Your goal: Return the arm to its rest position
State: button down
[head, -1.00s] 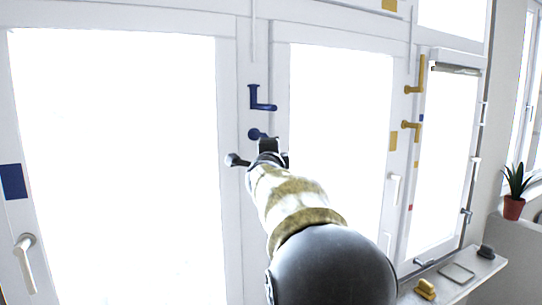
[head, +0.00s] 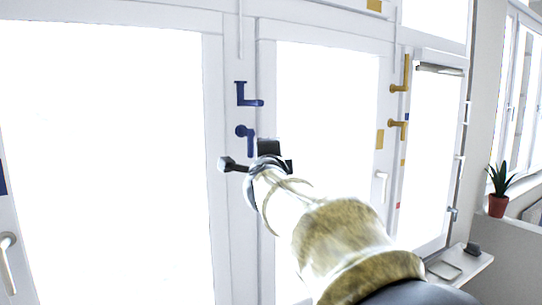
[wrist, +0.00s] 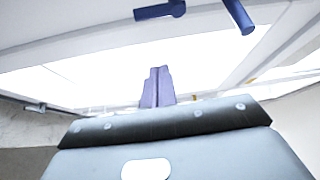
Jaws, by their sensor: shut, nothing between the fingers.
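My arm reaches from the lower right of the head view toward the white window frame. My gripper (head: 269,149) is partly hidden by my own wrist there, just right of the lower blue handle (head: 246,138). In the wrist view its two purple-grey fingers (wrist: 157,87) are together with nothing between them. They are apart from the blue handles at the top of that view, one at the middle (wrist: 160,10) and one to the right (wrist: 238,15). The upper blue handle (head: 248,96) is mounted above the lower one on the frame post.
Yellow handles (head: 401,88) are on the post farther right. White window handles are at the far left (head: 7,262) and right of centre (head: 381,187). A white shelf (head: 470,265) with a dark object stands at the lower right, near a potted plant (head: 498,190).

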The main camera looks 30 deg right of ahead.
dwell(0.5)
jog(key=a+f+n+g+y+b, duration=0.15)
jog(key=a+f+n+y, duration=0.4)
jog(key=f, duration=0.75)
jog(key=a+f+n+g+y, duration=0.3)
jog(key=a+f+n, duration=0.5)
jog(key=f, duration=0.5)
jog(key=s+a+f+n+g, duration=0.3)
jog(key=s+f+n+g, duration=0.1)
jog(key=s+f, duration=0.5)
jog(key=s+a+f+n+g+y+b, duration=0.1)
jog(key=s+a+f+n+g, duration=0.2)
jog(key=s+f+n, duration=0.3)
jog(key=s+f+g, duration=0.1)
jog(key=s+f, duration=0.3)
jog(key=f, duration=0.3)
jog(key=shift+g, duration=0.25)
jog(key=shift+s, duration=0.15)
